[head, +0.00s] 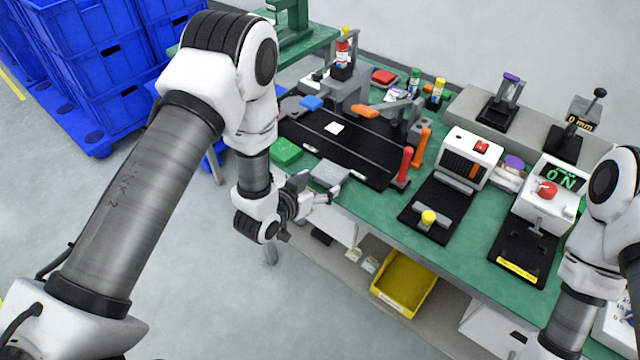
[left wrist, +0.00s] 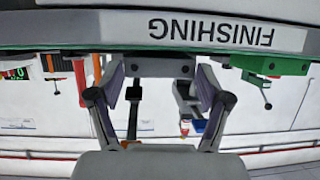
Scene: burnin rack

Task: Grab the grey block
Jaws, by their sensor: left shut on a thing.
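The grey block (head: 330,172) is at the front edge of the green bench, near its left end, beside the black mat. My left gripper (head: 316,190) reaches it from the front, its fingers at the block's near side. In the left wrist view, which is upside down, the grey block (left wrist: 160,68) sits between the two fingers of my left gripper (left wrist: 160,85), which are shut on it. I cannot tell whether the block still touches the bench. My right arm shows at the right edge, but its gripper is out of view.
Red and orange handles (head: 404,164) stand to the right. A yellow bin (head: 404,284) is below the bench. A FINISHING label (left wrist: 210,32) runs along the bench edge.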

